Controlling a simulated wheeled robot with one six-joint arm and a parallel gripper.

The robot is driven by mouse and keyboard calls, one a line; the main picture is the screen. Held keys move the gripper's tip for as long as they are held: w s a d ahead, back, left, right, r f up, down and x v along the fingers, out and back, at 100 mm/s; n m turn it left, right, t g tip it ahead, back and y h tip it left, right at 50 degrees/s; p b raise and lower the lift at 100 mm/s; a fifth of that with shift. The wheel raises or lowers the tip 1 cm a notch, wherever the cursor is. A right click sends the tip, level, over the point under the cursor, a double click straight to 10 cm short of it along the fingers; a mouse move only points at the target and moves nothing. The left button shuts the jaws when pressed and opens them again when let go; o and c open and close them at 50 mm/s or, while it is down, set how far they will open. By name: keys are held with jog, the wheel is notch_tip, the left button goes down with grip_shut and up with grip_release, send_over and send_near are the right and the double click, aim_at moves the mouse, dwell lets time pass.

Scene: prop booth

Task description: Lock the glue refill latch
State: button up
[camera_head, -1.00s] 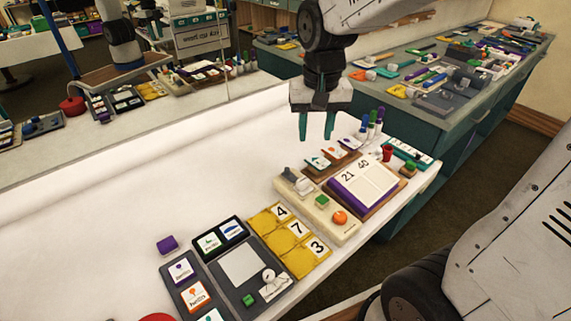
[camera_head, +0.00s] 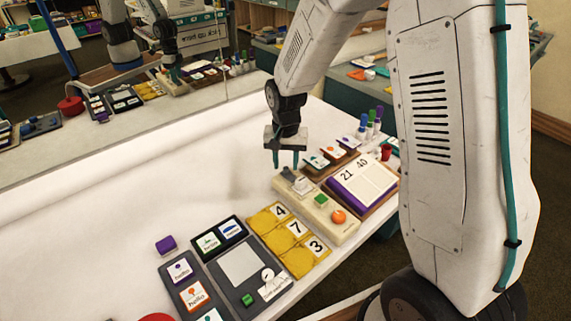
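My gripper (camera_head: 286,161) points down with its two teal fingers apart and nothing visible between them. It is just above the far left end of a cream board (camera_head: 318,208). That board carries a grey-and-white raised part (camera_head: 299,184), a green square button (camera_head: 321,200) and an orange round knob (camera_head: 338,216). The raised part may be the latch, but I see no glue refill label and cannot tell its position. The fingertips are close to the board's far end; whether they touch it is unclear.
Yellow number tiles (camera_head: 289,238) and a dark panel with a dial (camera_head: 240,267) lie left of the board. A purple-edged number board (camera_head: 363,183), cards (camera_head: 318,160) and upright markers (camera_head: 371,121) stand right. A purple block (camera_head: 166,244) lies left. The white tabletop (camera_head: 150,180) behind is clear.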

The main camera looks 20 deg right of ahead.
jog(key=shift+f, duration=0.65)
grip_shut()
jog(key=shift+s+d, duration=0.15)
jog(key=shift+s, duration=0.35)
jog(key=shift+s+d, duration=0.15)
jog(key=shift+s, duration=0.35)
grip_release()
